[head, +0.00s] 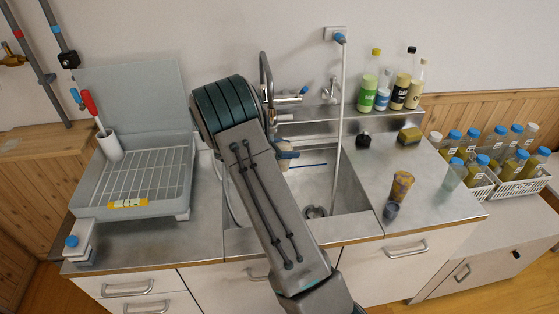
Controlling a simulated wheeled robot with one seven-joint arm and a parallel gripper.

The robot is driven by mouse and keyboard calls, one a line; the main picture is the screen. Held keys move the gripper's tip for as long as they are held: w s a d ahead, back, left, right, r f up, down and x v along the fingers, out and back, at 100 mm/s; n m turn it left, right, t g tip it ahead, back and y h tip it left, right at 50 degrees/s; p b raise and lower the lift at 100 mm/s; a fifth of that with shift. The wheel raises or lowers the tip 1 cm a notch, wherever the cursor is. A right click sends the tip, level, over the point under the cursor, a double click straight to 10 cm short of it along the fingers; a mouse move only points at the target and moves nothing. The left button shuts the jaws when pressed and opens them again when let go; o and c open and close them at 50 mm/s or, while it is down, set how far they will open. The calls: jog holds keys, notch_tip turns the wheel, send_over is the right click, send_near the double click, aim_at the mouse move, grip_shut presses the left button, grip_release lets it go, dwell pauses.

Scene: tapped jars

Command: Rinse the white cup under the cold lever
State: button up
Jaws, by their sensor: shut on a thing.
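My arm reaches over the steel sink (328,185), and its dark green wrist end hides the area behind it. My gripper is hidden behind my arm, so its fingers and anything in them do not show. A small pale tan and bluish piece (286,154) peeks out beside my arm over the basin; I cannot tell what it is. No white cup can be made out for certain. The tall tap (264,72) stands behind the basin, with a blue-tipped lever (303,91) to the right of its spout.
A grey drying rack (135,180) stands left, with a red-handled brush in a white holder (110,147). A thin hose (342,105) hangs into the sink. Bottles (386,88) stand on the back ledge.

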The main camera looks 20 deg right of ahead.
jog(key=shift+a, duration=0.1)
dwell(0.3)
jog(key=shift+s+a, duration=0.1)
jog(key=shift+a, duration=0.35)
jog(key=shift+d, duration=0.25)
jog(key=shift+d, duration=0.35)
jog(key=s+d+b, duration=0.1)
jog(key=s, duration=0.6)
jog(key=shift+s+d, duration=0.3)
jog(key=shift+r, duration=0.1)
dwell(1.4)
jog(key=s+d+r+p, duration=0.1)
jog(key=s+r, duration=0.3)
jog(key=s, duration=0.1)
dwell(0.3)
